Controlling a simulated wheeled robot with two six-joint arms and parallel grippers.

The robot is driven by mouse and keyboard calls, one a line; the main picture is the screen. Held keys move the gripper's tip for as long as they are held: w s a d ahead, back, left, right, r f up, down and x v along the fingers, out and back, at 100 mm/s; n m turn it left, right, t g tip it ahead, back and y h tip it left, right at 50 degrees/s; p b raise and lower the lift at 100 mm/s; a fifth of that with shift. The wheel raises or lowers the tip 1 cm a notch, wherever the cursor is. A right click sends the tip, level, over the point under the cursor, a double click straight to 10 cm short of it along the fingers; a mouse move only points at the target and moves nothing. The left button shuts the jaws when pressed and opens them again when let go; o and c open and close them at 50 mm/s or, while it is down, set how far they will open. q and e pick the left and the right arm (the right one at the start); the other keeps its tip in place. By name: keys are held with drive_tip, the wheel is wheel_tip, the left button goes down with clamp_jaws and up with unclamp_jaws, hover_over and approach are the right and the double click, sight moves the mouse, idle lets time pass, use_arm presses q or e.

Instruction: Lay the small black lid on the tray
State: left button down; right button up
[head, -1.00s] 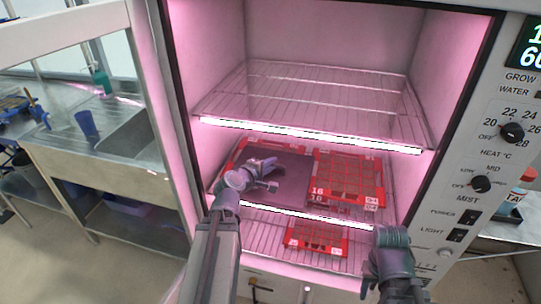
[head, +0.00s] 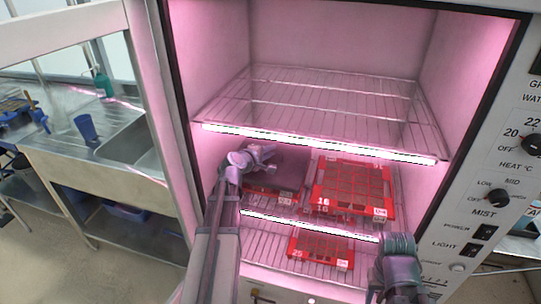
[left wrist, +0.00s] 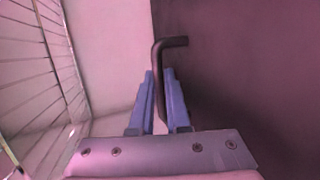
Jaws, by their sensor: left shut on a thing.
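The black lid (head: 288,163) is a dark flat plate with a bent rod handle (left wrist: 170,42). It is over the left red tray (head: 268,196) on the middle rack of the lit cabinet. My left gripper (head: 262,153) is at the lid's left side. In the left wrist view my left gripper (left wrist: 160,78) is shut on the handle, and the lid (left wrist: 240,70) fills the right side. Red tray shows along the lid's front edge. I cannot tell whether the lid touches the tray. My right arm shows at lower right; its fingers are not visible.
A red tray marked 16 (head: 316,200) stands close to the right of the lid. A smaller red tray (head: 293,250) is on the rack below. The upper wire rack (head: 320,100) is empty, with a bright light strip (head: 320,143) along its front.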

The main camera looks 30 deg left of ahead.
use_arm(q)
drive_tip(key=shift+w+a+f, duration=0.15)
drive_tip(key=shift+w+a, duration=0.65)
drive_tip(key=shift+w, duration=0.3)
wheel_tip(320, 180, down, 3)
drive_tip(key=b, duration=0.3)
drive_tip(key=shift+d+f+b, duration=0.1)
drive_tip(key=shift+f+b, duration=0.25)
drive_tip(key=shift+b, duration=0.15)
drive_tip(key=shift+r, duration=0.1)
drive_tip(key=c, duration=0.9)
unclamp_jaws()
drive_tip(key=shift+s, duration=0.1)
